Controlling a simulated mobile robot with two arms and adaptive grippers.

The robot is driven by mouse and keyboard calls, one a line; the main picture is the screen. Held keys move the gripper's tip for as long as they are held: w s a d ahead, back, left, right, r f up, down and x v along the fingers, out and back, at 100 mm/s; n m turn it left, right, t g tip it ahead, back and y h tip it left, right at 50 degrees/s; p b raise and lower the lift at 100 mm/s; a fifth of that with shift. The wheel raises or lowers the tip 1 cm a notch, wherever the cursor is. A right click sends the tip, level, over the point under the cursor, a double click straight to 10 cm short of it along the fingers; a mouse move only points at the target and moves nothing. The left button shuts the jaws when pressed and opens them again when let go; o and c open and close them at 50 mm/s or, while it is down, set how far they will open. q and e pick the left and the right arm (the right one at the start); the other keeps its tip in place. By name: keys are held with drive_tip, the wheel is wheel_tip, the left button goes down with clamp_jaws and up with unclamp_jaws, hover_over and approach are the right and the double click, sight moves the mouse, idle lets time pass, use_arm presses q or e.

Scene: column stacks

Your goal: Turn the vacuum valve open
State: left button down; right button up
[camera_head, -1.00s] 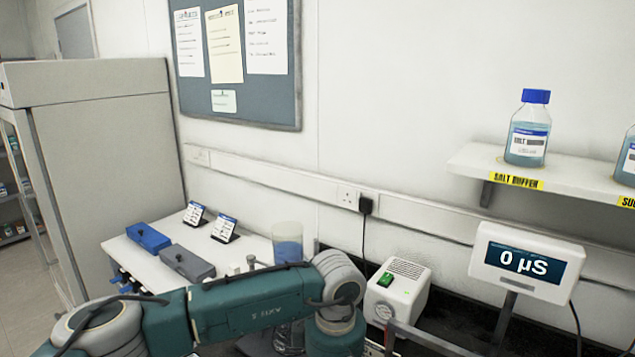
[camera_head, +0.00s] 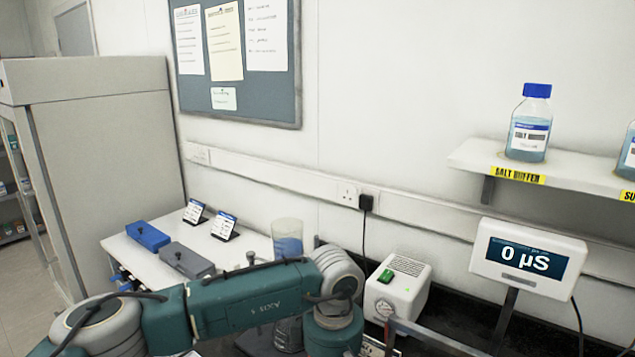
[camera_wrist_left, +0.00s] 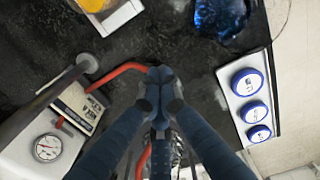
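My left arm spans the bottom of the head view, and its gripper is hidden there. In the left wrist view my left gripper (camera_wrist_left: 160,78) points down over the dark bench, its two blue-grey fingertips drawn together. I cannot make out a valve handle; anything at or below the tips is hidden by the fingers. A red hose (camera_wrist_left: 118,72) bends past the fingertips and shows again below them. A white pump box (camera_head: 398,287) with a green switch and a gauge stands beside my arm. Its gauge (camera_wrist_left: 47,147) and a printed label plate (camera_wrist_left: 80,107) show left of the fingers. My right gripper is not in view.
A meter reading 0 µS (camera_head: 527,257) stands on a post at the right. A shelf (camera_head: 475,160) holds a salt buffer bottle (camera_head: 529,130). A clear cylinder (camera_head: 287,235) stands behind my arm. Blue round caps (camera_wrist_left: 248,82) and a blue glass vessel (camera_wrist_left: 220,15) lie near the gripper.

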use_arm(q)
drive_tip(key=shift+w+a, duration=0.15)
drive_tip(key=shift+w, duration=0.15)
idle(0.4)
drive_tip(key=shift+b, duration=0.45)
drive_tip(key=shift+f+b, duration=0.1)
drive_tip(key=shift+b, duration=0.2)
drive_tip(key=shift+w+d+b, duration=0.4)
drive_tip(key=shift+d+b, duration=0.1)
drive_tip(key=shift+b, duration=0.6)
drive_tip(key=shift+w+d+b, duration=0.15)
drive_tip(key=shift+w+b, duration=0.15)
drive_tip(key=shift+b, duration=0.35)
drive_tip(key=shift+w, duration=0.1)
drive_tip(key=shift+w+d+b, duration=0.1)
drive_tip(key=shift+w+b, duration=0.1)
drive_tip(key=shift+b, duration=0.1)
drive_tip(key=shift+d, duration=0.15)
